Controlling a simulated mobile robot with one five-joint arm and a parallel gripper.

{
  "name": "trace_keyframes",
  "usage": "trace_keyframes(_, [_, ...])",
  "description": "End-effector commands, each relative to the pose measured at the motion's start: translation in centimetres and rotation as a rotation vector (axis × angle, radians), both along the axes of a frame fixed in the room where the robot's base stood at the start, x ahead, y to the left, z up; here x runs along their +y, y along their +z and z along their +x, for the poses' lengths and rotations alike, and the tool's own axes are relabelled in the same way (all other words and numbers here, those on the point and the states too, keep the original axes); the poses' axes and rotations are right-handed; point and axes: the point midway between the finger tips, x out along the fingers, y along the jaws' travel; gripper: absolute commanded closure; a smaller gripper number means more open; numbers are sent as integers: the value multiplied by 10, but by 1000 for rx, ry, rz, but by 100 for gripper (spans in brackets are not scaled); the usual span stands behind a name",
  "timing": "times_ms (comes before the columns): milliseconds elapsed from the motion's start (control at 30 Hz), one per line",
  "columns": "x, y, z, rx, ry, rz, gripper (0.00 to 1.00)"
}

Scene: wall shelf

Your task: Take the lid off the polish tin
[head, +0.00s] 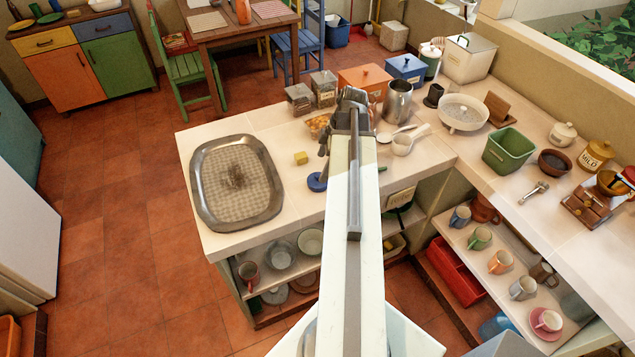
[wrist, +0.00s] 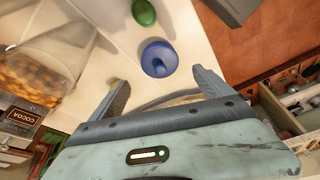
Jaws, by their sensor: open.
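A small round blue thing with a raised knob on top, likely the lidded polish tin (head: 315,184), lies on the pale worktop just left of my arm in the head view. It also shows in the wrist view (wrist: 160,59), seen from above. I cannot tell the lid from the tin's body. My gripper (wrist: 162,88) is open and empty in the wrist view. The blue thing lies in line with the gap between the fingertips, a little beyond them and apart from both. In the head view my arm hides most of my gripper.
A green rounded thing (wrist: 144,12) lies beyond the blue one. A clear jar of orange-brown pieces (wrist: 40,62) is at the left in the wrist view.

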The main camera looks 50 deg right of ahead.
Motion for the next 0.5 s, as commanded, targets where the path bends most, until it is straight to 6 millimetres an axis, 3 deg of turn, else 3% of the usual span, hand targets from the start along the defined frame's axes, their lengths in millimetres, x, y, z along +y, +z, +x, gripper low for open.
trace_keyframes(333, [7,-49,6,0,-1,0,9])
trace_keyframes(500, [8,-50,8,0,-3,0,9])
